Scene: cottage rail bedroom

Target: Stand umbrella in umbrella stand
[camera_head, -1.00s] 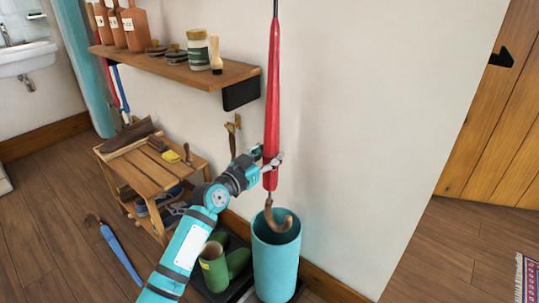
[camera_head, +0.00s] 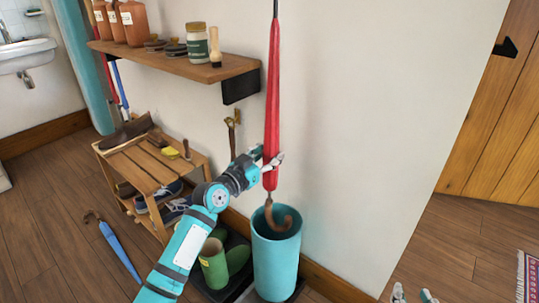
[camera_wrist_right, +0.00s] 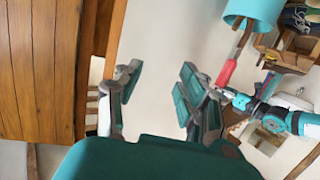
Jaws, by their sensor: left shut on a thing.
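The red umbrella (camera_head: 271,110) hangs nearly upright with its curved brown handle (camera_head: 282,222) pointing down. My left gripper (camera_head: 270,165) is shut on its lower red part. The handle overlaps the mouth of the teal umbrella stand (camera_head: 276,268); how deep it reaches inside I cannot tell. In the right wrist view, the umbrella (camera_wrist_right: 227,72) and the stand (camera_wrist_right: 255,12) appear at upper right. My right gripper (camera_head: 413,293) just shows at the bottom edge of the head view. The right wrist view shows its fingers (camera_wrist_right: 160,88) apart and empty.
A wooden wall shelf (camera_head: 180,65) with bottles and jars is left of the umbrella. Green boots (camera_head: 214,270) stand beside the stand. A shoe rack (camera_head: 150,170) is further left, with a blue umbrella (camera_head: 120,250) on the floor. The floor at right is mostly clear.

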